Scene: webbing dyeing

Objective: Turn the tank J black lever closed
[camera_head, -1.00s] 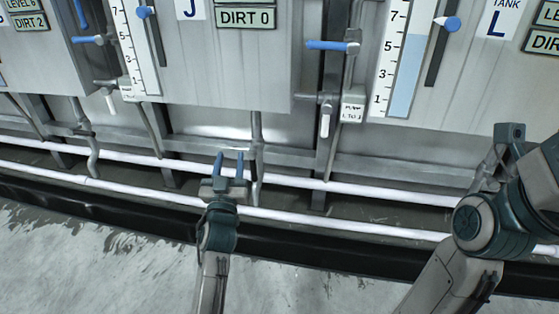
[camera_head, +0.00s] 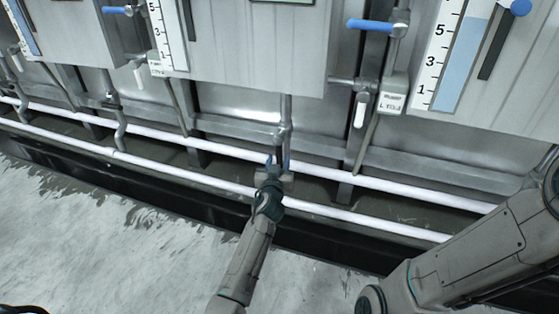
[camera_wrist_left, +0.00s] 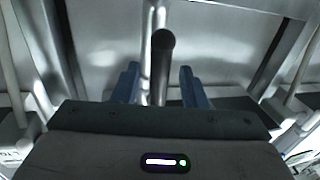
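The front of the middle tank (camera_head: 255,60), labelled J in the earlier head view, fills the top centre. A vertical pipe (camera_head: 286,112) runs down below it. My left gripper (camera_head: 278,162) is in front of this pipe, above the floor pipes. In the left wrist view the blue fingers of my left gripper (camera_wrist_left: 159,70) are apart. A dark round-ended lever (camera_wrist_left: 162,42) shows in the gap between them, with clear space on both sides. In the head view the gripper hides most of this lever. My right gripper is out of view.
Two white horizontal pipes (camera_head: 235,152) run along the trough below the tanks. Blue levers (camera_head: 376,26) and white-handled valves (camera_head: 360,113) stand between the tanks. My right arm fills the lower right. Grey floor lies at the lower left.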

